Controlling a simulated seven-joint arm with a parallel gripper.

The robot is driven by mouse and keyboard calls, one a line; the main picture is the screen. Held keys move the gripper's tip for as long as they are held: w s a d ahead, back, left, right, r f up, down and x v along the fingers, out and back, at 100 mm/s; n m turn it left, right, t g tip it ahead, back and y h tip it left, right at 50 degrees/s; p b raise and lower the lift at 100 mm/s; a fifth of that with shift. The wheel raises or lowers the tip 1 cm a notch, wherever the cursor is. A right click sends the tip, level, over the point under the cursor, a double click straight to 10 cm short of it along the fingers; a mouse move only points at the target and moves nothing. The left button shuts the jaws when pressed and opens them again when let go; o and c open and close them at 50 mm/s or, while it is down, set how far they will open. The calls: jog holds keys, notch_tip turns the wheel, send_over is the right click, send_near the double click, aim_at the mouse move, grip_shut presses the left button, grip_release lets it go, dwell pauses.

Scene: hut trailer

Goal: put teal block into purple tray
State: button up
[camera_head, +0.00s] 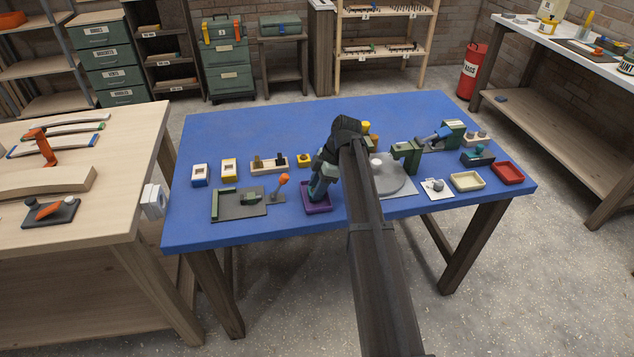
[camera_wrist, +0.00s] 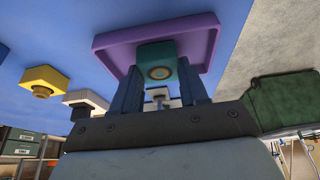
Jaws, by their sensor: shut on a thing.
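The purple tray (camera_head: 325,209) lies on the blue table near its front edge, left of my arm. My gripper (camera_head: 315,194) points down over the tray. In the wrist view, my gripper (camera_wrist: 158,78) is shut on the teal block (camera_wrist: 158,57), which has a round yellowish mark on its near face. The block is in front of the purple tray (camera_wrist: 112,40), within its outline. Whether the block touches the tray floor I cannot tell. In the head view the gripper largely hides the block.
A grey board (camera_head: 230,204) with green parts and an orange-knobbed lever (camera_head: 283,181) stand left of the tray. Cream (camera_head: 467,181) and red (camera_head: 508,173) trays lie further right. The table's front edge is close.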

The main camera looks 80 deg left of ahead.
dwell(0.4)
jog(key=o, duration=1.2)
jog(key=shift+r, duration=0.1)
jog(key=v, duration=1.3)
jog(key=shift+r, duration=0.25)
jog(key=shift+w, duration=0.1)
